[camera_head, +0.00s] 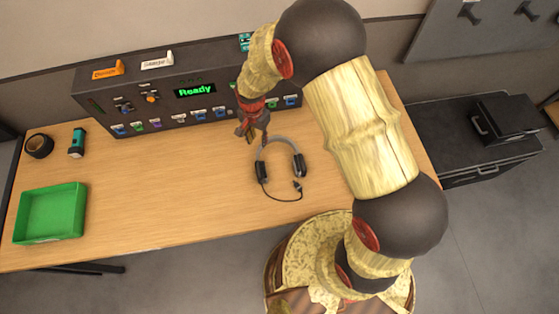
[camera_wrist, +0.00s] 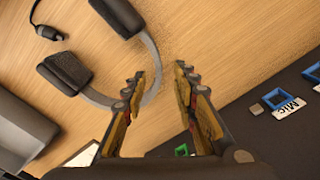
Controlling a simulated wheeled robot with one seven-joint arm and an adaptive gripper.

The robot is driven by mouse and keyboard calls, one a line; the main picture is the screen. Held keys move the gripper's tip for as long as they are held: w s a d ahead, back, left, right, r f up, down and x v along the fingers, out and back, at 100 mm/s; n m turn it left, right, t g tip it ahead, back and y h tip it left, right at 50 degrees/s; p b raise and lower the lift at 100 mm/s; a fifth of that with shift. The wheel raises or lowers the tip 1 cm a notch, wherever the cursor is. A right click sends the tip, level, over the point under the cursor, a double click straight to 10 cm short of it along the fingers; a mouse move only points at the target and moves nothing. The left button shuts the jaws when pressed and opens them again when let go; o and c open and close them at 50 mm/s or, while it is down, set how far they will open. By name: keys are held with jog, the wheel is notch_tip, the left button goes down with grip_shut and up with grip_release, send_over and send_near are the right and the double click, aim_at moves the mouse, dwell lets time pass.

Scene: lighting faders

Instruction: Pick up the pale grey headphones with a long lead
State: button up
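The headphones (camera_head: 280,159) lie on the wooden desk (camera_head: 190,196). They have a grey band, dark ear cups and a dark lead that curls toward the desk's front side. In the wrist view the grey headband (camera_wrist: 150,75) passes close to the left finger, with the ear cups at upper left. My gripper (camera_head: 251,130) is above the desk behind the headband, in front of the console. Part of the band is hidden behind the left finger.
The dark console (camera_head: 190,88) with a green "Ready" display and several faders stands along the desk's back. A green tray (camera_head: 50,213), a teal torch-like item (camera_head: 77,142) and a dark roll (camera_head: 39,146) are at left. The middle desk is clear.

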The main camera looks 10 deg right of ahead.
aim_at(261, 148)
jog(key=f, duration=0.5)
jog(key=f+b, duration=0.1)
jog(key=f, duration=0.1)
jog(key=shift+d+f, duration=0.35)
jog(key=shift+f, duration=0.05)
jog(key=c, duration=0.3)
jog(key=c, duration=0.4)
grip_shut()
